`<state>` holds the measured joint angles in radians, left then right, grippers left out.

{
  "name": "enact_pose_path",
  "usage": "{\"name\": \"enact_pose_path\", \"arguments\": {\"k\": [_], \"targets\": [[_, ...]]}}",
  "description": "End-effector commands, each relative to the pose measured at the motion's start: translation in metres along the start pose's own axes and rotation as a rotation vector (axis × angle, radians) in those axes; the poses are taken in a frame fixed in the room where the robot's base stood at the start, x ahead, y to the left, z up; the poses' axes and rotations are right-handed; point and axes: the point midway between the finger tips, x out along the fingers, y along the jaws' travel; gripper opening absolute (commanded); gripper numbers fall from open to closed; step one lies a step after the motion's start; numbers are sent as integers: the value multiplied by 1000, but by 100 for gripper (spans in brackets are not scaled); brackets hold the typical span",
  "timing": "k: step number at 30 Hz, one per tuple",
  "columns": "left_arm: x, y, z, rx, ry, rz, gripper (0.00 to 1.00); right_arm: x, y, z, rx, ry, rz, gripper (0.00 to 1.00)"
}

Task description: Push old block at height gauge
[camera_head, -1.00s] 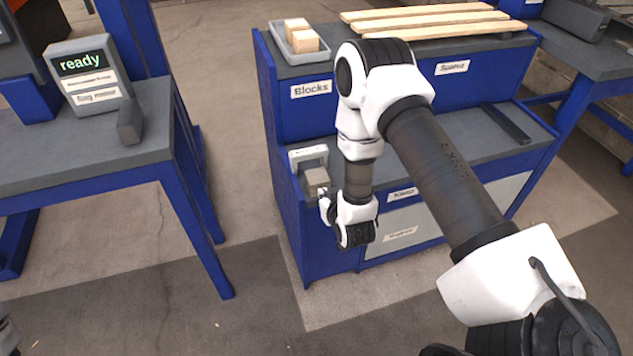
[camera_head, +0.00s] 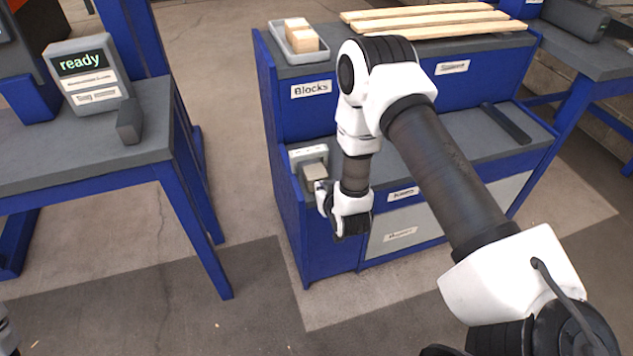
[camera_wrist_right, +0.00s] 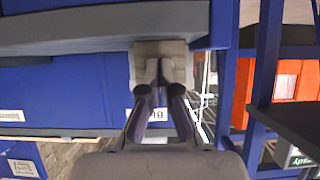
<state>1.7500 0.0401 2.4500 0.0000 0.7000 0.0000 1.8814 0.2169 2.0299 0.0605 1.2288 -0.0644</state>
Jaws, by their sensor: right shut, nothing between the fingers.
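The old block (camera_head: 315,171), a small grey-beige block, sits at the mouth of the pale height gauge (camera_head: 307,153) on the lower shelf's left end. My right gripper (camera_head: 321,189) is shut and empty, its tips at the near face of the block. In the right wrist view, the shut fingertips (camera_wrist_right: 158,68) point at the pale block (camera_wrist_right: 160,48) and overlap it; they appear to touch it. The gauge's inside is mostly hidden behind the block.
A grey tray (camera_head: 283,51) with wooden blocks (camera_head: 300,36) stands on the upper shelf beside wooden slats (camera_head: 430,20). A dark bar (camera_head: 506,123) lies on the lower shelf's right. A table at left holds a "ready" display (camera_head: 85,70). Open floor lies between.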

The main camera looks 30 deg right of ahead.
Motion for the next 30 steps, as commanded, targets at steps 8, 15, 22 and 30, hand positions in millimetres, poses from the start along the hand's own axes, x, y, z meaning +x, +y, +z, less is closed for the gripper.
{"name": "enact_pose_path", "arguments": {"k": [8, 15, 22, 30], "targets": [[1, 0, 0, 0, 0, 0, 85, 6, 0, -4, 0, 2, 0, 0], [2, 0, 0, 0, 0, 0, 85, 12, 0, -6, 0, 1, 0, 0], [2, 0, 0, 0, 0, 0, 85, 17, 0, -9, 0, 1, 0, 0], [4, 0, 0, 0, 0, 0, 85, 23, 0, -12, 0, 1, 0, 0]]}}
